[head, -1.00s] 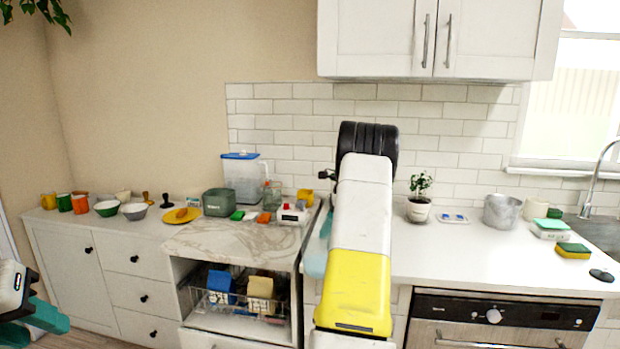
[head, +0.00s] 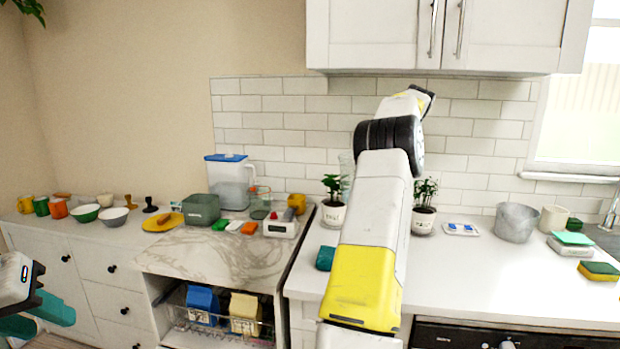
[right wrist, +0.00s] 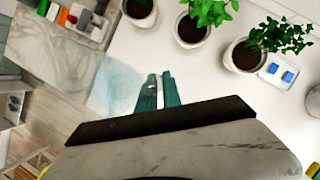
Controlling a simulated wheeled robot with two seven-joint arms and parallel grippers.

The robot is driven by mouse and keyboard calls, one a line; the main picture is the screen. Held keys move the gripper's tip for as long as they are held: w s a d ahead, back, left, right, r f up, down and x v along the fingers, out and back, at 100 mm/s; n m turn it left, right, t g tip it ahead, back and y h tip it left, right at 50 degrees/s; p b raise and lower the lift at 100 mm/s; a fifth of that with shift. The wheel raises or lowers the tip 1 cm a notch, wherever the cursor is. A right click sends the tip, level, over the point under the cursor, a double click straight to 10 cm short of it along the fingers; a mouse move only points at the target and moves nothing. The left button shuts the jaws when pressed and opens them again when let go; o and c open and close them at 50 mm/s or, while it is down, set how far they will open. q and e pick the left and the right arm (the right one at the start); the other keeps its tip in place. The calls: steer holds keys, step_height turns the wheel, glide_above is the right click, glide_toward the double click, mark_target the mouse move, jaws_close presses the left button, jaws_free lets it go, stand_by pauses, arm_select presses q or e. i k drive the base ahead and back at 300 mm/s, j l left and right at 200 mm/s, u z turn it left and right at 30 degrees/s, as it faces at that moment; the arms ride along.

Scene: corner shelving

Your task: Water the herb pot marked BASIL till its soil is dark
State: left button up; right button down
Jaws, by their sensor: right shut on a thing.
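Two potted herbs show in the head view: a left pot (head: 332,215) and a right pot (head: 423,221), both pale with dark marks I cannot read. The right wrist view shows a left pot (right wrist: 138,13), a middle pot (right wrist: 192,30) and a right pot (right wrist: 244,57), with dark brown soil. My right gripper (right wrist: 158,92) has its teal fingers close together on a translucent pale-blue vessel (right wrist: 118,84), left of and apart from the pots. My forearm hides part of the counter in the head view. My left gripper (head: 45,318) is open and empty, low at left.
A blue-and-white tray (head: 461,229), metal pot (head: 515,223) and sponge (head: 599,271) stand right of the herbs. The wall cabinet (head: 440,35) hangs above.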

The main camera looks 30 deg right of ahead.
mark_target(333, 211)
steer(key=i+l, duration=0.2)
steer(key=l, duration=0.15)
steer(key=i+l, duration=0.25)
steer(key=l, duration=0.15)
steer(key=i+l, duration=0.2)
steer(key=l, duration=0.15)
